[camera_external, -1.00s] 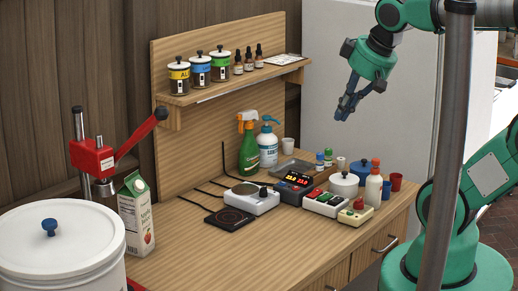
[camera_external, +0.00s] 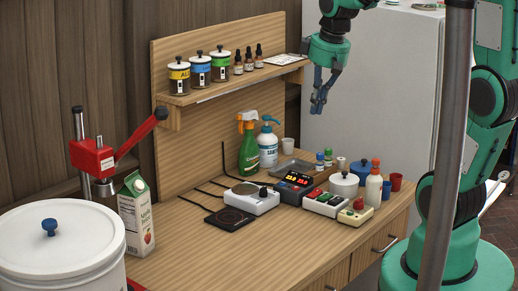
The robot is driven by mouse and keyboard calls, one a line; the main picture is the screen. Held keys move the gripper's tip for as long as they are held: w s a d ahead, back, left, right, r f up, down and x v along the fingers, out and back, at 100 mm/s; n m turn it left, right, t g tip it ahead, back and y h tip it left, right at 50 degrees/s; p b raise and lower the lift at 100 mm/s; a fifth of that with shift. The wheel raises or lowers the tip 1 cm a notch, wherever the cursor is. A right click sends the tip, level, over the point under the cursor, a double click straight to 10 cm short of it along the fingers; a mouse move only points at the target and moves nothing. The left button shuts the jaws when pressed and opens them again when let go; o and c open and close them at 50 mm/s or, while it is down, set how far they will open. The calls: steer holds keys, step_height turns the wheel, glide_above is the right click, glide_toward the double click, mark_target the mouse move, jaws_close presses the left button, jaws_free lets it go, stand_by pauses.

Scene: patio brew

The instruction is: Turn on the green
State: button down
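The small markings and switch positions are too small to read. My gripper (camera_external: 319,108) hangs in the air, fingers pointing down, above and behind the boxes. It touches nothing and holds nothing that I can see. The gap between its fingertips is too small to judge.
Behind the boxes stand a white lidded pot (camera_external: 343,186), a white bottle (camera_external: 373,191) and a blue pot (camera_external: 364,172). To their left are a display unit (camera_external: 294,188) and a hot plate (camera_external: 250,199). A shelf (camera_external: 235,85) with jars projects at the back. The counter's front is clear.

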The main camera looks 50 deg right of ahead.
steer(key=w+d+f+g, duration=0.1)
steer(key=w+d+f, duration=0.5)
steer(key=d+f, duration=0.25)
steer(key=g+y+p, duration=0.1)
steer(key=g+y, duration=0.1)
glide_above(323, 197)
steer(key=d, duration=0.2)
step_height(323, 197, down, 10)
steer(key=shift+d+r, duration=0.1)
steer(key=f, duration=0.4)
steer(key=a+f+b, duration=0.1)
steer(key=f, duration=0.4)
steer(key=f+b, duration=0.1)
steer(key=f, duration=0.4)
steer(key=shift+a, duration=0.4)
